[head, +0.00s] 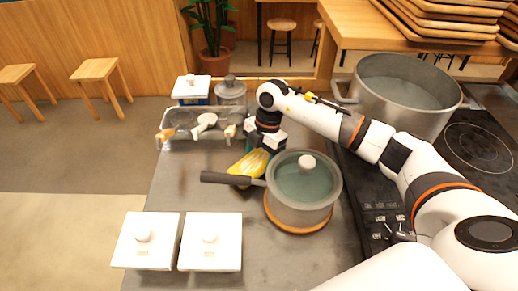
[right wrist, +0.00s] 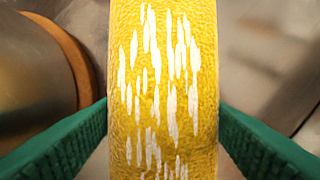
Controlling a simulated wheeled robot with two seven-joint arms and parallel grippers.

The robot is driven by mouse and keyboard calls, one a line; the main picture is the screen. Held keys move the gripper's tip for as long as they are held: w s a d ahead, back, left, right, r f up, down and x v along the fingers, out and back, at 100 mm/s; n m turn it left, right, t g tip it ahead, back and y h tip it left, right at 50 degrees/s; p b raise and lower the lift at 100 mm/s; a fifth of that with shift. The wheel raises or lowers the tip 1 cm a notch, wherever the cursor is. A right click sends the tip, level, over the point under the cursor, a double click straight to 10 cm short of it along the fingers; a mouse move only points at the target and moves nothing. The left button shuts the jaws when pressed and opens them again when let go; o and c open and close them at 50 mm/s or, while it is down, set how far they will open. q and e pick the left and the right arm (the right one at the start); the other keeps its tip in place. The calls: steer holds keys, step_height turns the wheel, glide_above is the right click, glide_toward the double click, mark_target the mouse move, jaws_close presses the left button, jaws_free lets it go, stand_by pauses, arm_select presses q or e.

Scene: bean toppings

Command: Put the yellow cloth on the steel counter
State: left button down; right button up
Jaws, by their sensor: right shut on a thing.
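The yellow cloth (head: 249,164) hangs below my right gripper (head: 262,148), behind the handle of the saucepan. In the right wrist view the cloth (right wrist: 162,90), yellow with white streaks, stands between the two green fingers, and the right gripper (right wrist: 162,115) is shut on it. The steel counter (head: 185,191) lies under and around it; whether the cloth touches the counter I cannot tell. My left gripper is not in view.
A lidded saucepan (head: 304,198) stands on a wooden trivet right beside the cloth, its dark handle (head: 230,179) pointing left. A steel tray (head: 180,139) with scoops is behind left. Two white-lidded containers (head: 147,255) stand at the front. A big pot (head: 405,95) is at right.

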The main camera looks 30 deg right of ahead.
mark_target(260, 151)
steer(key=shift+w+d+f+p, duration=0.1)
steer(key=shift+w+d+p, duration=0.25)
steer(key=shift+w, duration=0.55)
steer(key=shift+w+d+p, duration=0.1)
steer(key=shift+w+d, duration=0.4)
steer(key=shift+w, duration=0.4)
steer(key=shift+f, duration=0.7)
steer(key=o, duration=1.4)
steer(key=shift+f, duration=0.1)
